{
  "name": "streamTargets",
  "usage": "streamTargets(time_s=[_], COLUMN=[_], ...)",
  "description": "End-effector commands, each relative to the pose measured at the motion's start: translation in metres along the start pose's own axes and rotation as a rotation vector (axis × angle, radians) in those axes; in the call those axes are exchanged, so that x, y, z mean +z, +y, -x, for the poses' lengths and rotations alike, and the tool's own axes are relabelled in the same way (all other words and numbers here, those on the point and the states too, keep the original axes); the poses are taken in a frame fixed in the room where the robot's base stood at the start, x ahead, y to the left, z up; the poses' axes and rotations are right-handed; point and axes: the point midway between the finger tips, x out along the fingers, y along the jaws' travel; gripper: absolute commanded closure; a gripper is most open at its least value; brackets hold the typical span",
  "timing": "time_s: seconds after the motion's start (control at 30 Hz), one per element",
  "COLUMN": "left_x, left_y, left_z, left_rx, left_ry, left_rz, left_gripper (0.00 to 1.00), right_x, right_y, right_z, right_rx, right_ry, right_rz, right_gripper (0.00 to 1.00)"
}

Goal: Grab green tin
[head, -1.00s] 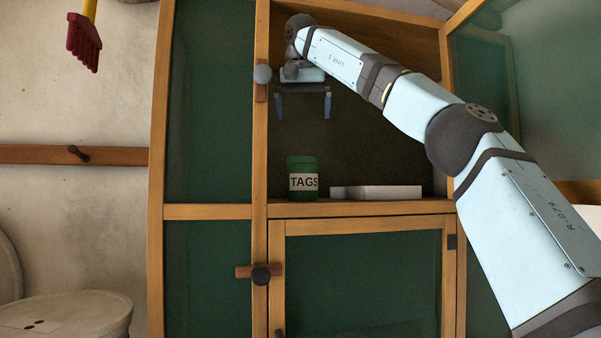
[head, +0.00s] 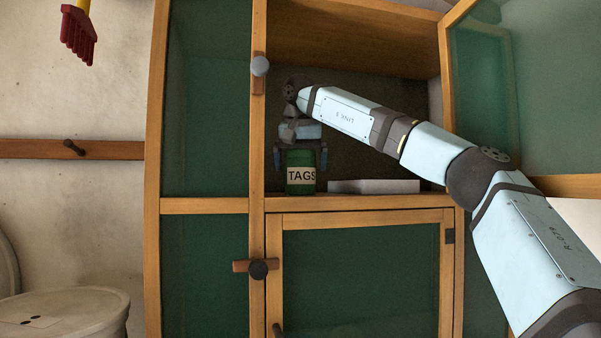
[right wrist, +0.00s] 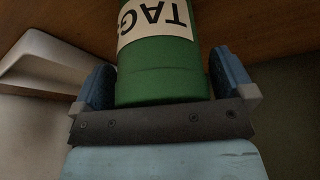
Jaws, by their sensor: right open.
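The green tin (head: 301,165) with a cream "TAGS" label stands upright on the shelf of the open cabinet compartment. My right gripper (head: 300,160) is lowered over it from above, with one finger on each side of the tin. In the right wrist view the tin (right wrist: 163,72) sits between the two blue fingertips of the gripper (right wrist: 165,88). The fingers are open, and a gap shows on at least the right side of the tin. My left gripper is in neither view.
A flat white box (head: 374,186) lies on the shelf just right of the tin. The wooden shelf edge (head: 360,202) runs below, and a cabinet post (head: 258,130) stands to the left. The upper glass door (head: 530,90) is open at the right.

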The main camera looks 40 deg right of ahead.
Motion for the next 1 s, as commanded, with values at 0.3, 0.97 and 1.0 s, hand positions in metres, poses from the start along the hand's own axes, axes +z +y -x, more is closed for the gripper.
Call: streamTargets(time_s=[0.3,0.97,1.0], left_x=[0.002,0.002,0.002], left_y=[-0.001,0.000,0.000], left_z=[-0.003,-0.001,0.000], left_rx=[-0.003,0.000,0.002], left_ry=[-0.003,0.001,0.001], left_rz=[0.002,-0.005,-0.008], left_gripper=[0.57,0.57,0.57], right_x=[0.000,-0.008,-0.011], right_y=[-0.001,-0.001,-0.002], right_z=[-0.001,0.020,0.028], right_rx=[0.000,-0.001,-0.001], right_ry=[0.000,0.003,0.003], right_rz=[0.001,-0.002,-0.002], right_gripper=[0.18,0.54,0.54])
